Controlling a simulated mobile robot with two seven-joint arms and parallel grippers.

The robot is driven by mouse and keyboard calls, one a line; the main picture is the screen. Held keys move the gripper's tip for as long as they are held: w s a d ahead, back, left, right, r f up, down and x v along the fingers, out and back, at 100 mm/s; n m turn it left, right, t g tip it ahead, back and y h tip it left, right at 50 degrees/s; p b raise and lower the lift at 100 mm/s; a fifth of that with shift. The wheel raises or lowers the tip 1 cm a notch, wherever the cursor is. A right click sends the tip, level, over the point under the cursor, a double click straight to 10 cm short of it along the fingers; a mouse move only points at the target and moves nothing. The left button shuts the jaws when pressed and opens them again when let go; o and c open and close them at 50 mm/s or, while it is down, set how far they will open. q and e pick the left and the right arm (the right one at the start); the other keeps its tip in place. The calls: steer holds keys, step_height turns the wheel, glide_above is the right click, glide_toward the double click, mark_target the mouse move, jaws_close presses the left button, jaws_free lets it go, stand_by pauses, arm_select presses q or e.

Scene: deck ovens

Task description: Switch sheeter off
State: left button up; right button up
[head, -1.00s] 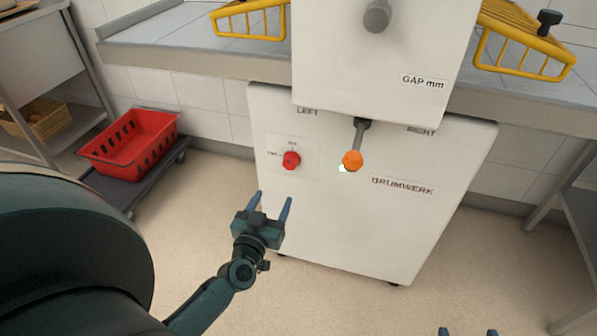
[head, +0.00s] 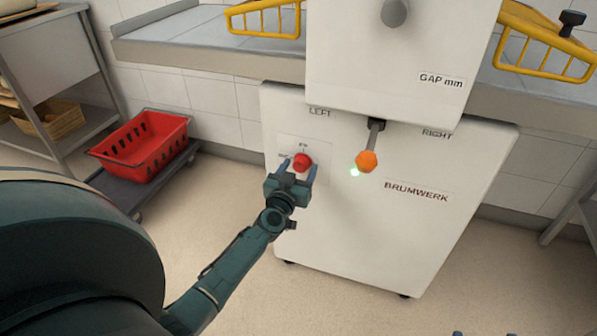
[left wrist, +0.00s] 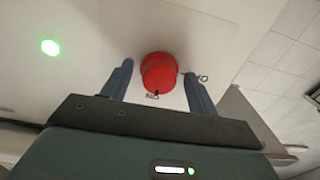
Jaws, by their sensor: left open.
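The white sheeter (head: 345,230) stands ahead with a red rotary knob (head: 302,162) on a small labelled plate at its left front. A lit green lamp (head: 354,172) and a lever with an orange ball (head: 367,161) are to the knob's right. My left gripper (head: 298,172) is open, with its fingers on either side of the knob. In the left wrist view the red knob (left wrist: 159,73) sits between the open fingertips (left wrist: 158,75), with small gaps visible; contact cannot be told. The green lamp (left wrist: 50,47) glows there too. Only fingertips of my right gripper (head: 485,333) show at the bottom edge.
A red crate (head: 140,148) on a dark dolly and a metal shelf stand at the left. The floor before the sheeter is clear.

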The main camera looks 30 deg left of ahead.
arm_select(q)
steer(key=c, duration=1)
steer(key=shift+n, duration=0.3)
steer(key=n, duration=0.3)
steer(key=shift+r+n+p, duration=0.1)
steer(key=shift+n+p, duration=0.2)
steer(key=shift+n, duration=0.1)
steer(key=n, duration=0.4)
steer(key=shift+d, duration=0.1)
steer(key=n, duration=0.5)
steer(key=n+b, duration=0.1)
steer(key=n, duration=0.3)
arm_select(e)
steer(key=shift+r, duration=0.1)
arm_select(q)
steer(key=shift+n, duration=0.4)
arm_select(e)
steer(key=shift+a, duration=0.1)
